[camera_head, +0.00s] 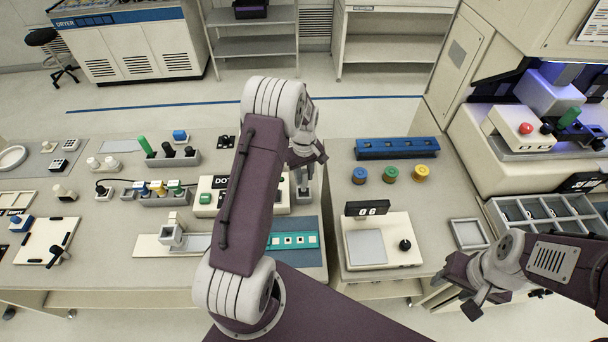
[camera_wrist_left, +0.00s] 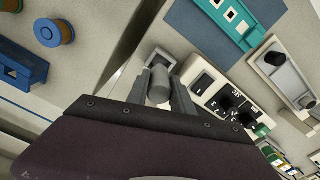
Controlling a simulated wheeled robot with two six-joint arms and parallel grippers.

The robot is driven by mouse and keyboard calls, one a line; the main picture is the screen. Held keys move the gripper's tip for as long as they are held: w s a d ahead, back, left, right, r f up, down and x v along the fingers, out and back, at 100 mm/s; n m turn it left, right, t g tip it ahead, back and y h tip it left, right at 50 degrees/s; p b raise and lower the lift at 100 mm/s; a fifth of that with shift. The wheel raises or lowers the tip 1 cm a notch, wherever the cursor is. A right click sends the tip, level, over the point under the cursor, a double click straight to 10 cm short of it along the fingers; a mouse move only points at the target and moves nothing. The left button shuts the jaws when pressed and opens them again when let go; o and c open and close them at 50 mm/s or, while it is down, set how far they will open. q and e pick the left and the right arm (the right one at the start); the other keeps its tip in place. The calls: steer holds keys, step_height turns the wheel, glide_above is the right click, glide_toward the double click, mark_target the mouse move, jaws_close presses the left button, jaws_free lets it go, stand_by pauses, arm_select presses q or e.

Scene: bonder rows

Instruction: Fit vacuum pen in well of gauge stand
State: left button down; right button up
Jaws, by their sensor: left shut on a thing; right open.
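My left gripper (camera_head: 306,165) is over the middle of the bench, fingers pointing down. In the left wrist view it (camera_wrist_left: 159,85) is shut on a grey cylindrical piece, which I take as the vacuum pen (camera_wrist_left: 160,82). Its lower end points toward a small light-coloured holder (camera_head: 303,190), probably the gauge stand, right of the white DOT unit; this holder also shows in the left wrist view (camera_wrist_left: 150,57). The fingers and pen hide its well, so I cannot tell whether the pen is inside or above it. My right gripper (camera_head: 456,292) is open and empty at the front right, off the bench edge.
The DOT unit (camera_head: 205,198) stands close on the left. A teal strip (camera_head: 300,240) lies in front on a blue-grey mat. A blue rack (camera_head: 397,148), several coloured spools (camera_head: 390,173) and a white scale (camera_head: 380,245) stand on the right bench, across a gap.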

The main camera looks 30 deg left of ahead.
mark_target(304, 184)
stand_by(0.4)
arm_select(q)
steer(key=shift+f+b, duration=1.05)
steer(key=shift+f, duration=0.4)
steer(key=shift+f, duration=0.15)
steer(key=shift+f+b, duration=0.6)
steer(key=shift+f, duration=0.2)
steer(key=c, duration=1)
jaws_free()
steer(key=shift+c, duration=0.2)
steer(key=shift+r, duration=0.1)
step_height(304, 184, up, 9)
steer(key=shift+b, duration=0.7)
